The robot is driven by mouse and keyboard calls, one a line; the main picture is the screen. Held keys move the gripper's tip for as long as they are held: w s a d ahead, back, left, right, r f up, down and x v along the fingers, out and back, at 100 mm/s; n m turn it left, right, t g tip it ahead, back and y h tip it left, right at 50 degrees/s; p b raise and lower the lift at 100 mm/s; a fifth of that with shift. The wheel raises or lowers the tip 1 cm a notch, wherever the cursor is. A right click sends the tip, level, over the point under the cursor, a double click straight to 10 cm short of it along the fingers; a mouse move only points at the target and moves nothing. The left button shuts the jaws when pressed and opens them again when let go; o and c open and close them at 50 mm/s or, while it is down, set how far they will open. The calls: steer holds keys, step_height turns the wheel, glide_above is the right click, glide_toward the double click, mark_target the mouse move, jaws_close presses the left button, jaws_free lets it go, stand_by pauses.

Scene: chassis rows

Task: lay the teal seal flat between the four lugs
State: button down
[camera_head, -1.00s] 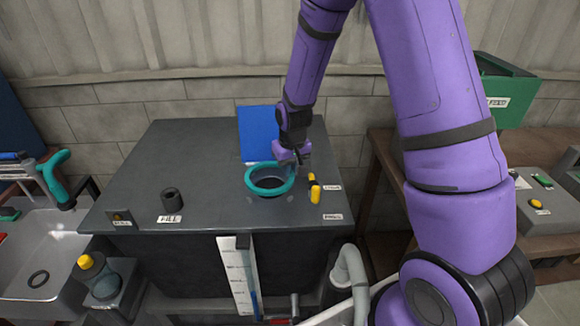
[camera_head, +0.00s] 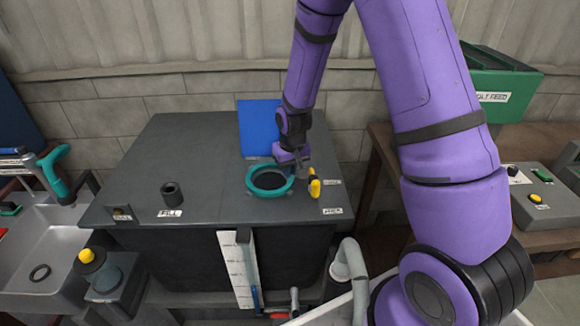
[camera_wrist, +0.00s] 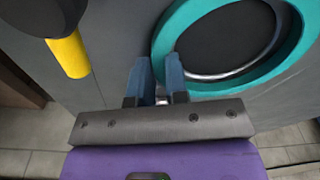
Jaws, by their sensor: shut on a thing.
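The teal seal (camera_head: 268,193) is a ring around the dark round opening on the grey tank top. My gripper (camera_head: 298,172) is at the right side of the ring, with its jaws shut on the rim. In the wrist view the two blue-grey fingertips (camera_wrist: 157,68) are at the near left edge of the seal (camera_wrist: 180,22). A shiny metal rim (camera_wrist: 228,73) shows inside the ring. Small lugs seem to show at the ring's outer edge in the head view, but not all are visible. I cannot tell whether the seal lies fully flat or is slightly raised.
A yellow-handled valve (camera_head: 314,186) stands close to the right of my gripper. A black fill stub (camera_head: 172,195) stands on the left of the tank top (camera_head: 215,150). A blue panel (camera_head: 257,128) is behind the ring. The sink (camera_head: 25,255) is at far left.

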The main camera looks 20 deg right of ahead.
steer(key=c, duration=1.1)
jaws_free()
steer(key=shift+o, duration=0.2)
step_height(320, 180, up, 11)
steer(key=s, duration=0.1)
steer(key=shift+s+f, duration=0.15)
steer(key=shift+f, duration=0.05)
